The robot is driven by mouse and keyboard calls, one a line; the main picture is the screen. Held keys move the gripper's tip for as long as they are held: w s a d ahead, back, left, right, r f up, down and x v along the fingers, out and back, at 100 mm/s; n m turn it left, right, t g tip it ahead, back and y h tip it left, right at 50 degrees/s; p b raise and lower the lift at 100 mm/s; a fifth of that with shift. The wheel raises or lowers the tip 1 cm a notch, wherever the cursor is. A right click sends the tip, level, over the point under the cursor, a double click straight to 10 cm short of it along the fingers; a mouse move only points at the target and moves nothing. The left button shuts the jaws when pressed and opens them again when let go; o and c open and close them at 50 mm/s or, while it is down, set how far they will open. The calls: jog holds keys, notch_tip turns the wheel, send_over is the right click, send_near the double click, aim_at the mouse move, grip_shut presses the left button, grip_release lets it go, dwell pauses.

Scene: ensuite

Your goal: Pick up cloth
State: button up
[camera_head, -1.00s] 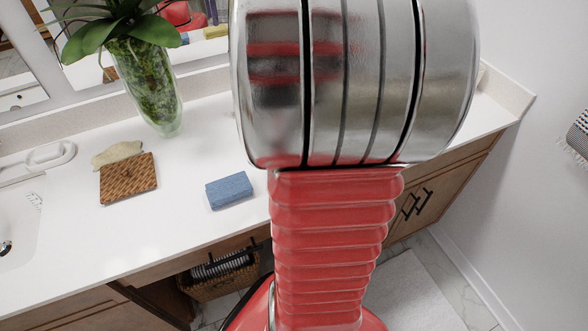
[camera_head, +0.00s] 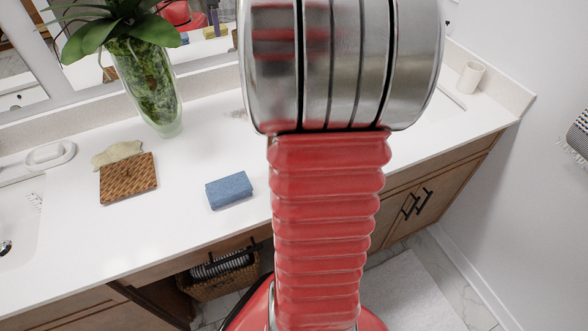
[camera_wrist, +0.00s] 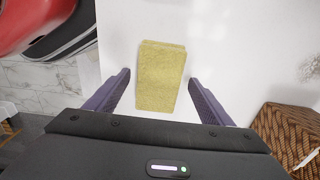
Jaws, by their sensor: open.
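A flat, rectangular yellow-green cloth (camera_wrist: 161,70) with a rough texture lies on the white counter in the wrist view. My gripper (camera_wrist: 159,78) is open above it, one purple-grey finger to the left of the cloth and one to the right. Both fingers look apart from it; the height between them and the counter is hard to tell.
The white counter (camera_head: 80,235) holds a blue sponge-like block (camera_head: 229,190), a brown woven item (camera_head: 128,178), a plant in a glass vase (camera_head: 148,85) and a white cup (camera_head: 470,78). A wicker basket (camera_wrist: 285,135) stands right of my gripper in the wrist view.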

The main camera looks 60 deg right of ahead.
jog(key=shift+c, duration=0.3)
jog(key=c, duration=1.1)
jog(key=shift+o, duration=0.2)
notch_tip(320, 180, up, 10)
jog(key=o, duration=0.5)
jog(key=shift+c, duration=0.2)
jog(key=c, duration=0.4)
